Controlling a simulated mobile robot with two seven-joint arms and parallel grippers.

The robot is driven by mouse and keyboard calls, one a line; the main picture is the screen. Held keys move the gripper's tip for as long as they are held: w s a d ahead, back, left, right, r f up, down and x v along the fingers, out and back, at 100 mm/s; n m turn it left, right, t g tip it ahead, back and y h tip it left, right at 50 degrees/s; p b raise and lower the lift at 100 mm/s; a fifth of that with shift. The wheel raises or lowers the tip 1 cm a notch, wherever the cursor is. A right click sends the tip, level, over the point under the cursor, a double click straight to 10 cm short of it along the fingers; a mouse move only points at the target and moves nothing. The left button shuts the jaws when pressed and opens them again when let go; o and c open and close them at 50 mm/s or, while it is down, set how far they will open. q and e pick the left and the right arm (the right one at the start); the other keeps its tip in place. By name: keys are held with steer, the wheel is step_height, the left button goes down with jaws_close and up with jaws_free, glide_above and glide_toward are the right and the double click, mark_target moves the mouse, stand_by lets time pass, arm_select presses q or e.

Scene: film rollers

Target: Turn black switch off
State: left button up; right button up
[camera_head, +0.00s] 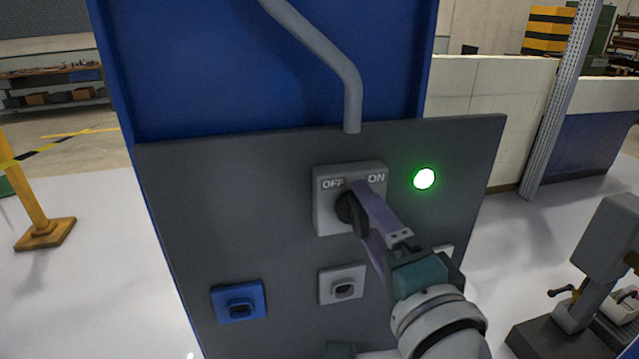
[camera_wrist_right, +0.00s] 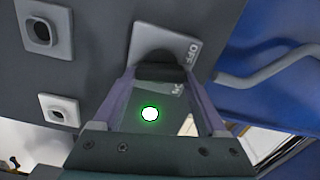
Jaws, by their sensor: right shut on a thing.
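The black switch (camera_head: 346,211) is a rotary knob on a light grey box marked OFF and ON, fixed to a dark grey panel (camera_head: 260,180). My right gripper (camera_head: 364,210) is at the knob, with its purple fingers on either side, shut on it. In the right wrist view the black knob (camera_wrist_right: 160,68) sits between the two fingertips (camera_wrist_right: 162,80). The fingers partly hide the knob in the head view. A round green lamp (camera_head: 424,178) to the right of the box is lit.
A blue socket (camera_head: 239,302) and a grey socket (camera_head: 342,285) are on the panel below the switch. A grey pipe (camera_head: 335,70) runs down to the panel's top. A grey machine (camera_head: 605,255) stands at the right.

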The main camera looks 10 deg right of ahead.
steer(key=n+p, duration=0.1)
steer(key=n, duration=0.2)
steer(key=shift+r+n, duration=0.15)
steer(key=shift+n, duration=0.15)
steer(key=shift+a+n+p, duration=0.1)
steer(key=shift+n+p, duration=0.25)
steer(key=shift+n, duration=1.25)
steer(key=o, duration=1.3)
steer(key=s+b, duration=0.1)
steer(key=s, duration=0.9)
steer(key=shift+d, duration=0.2)
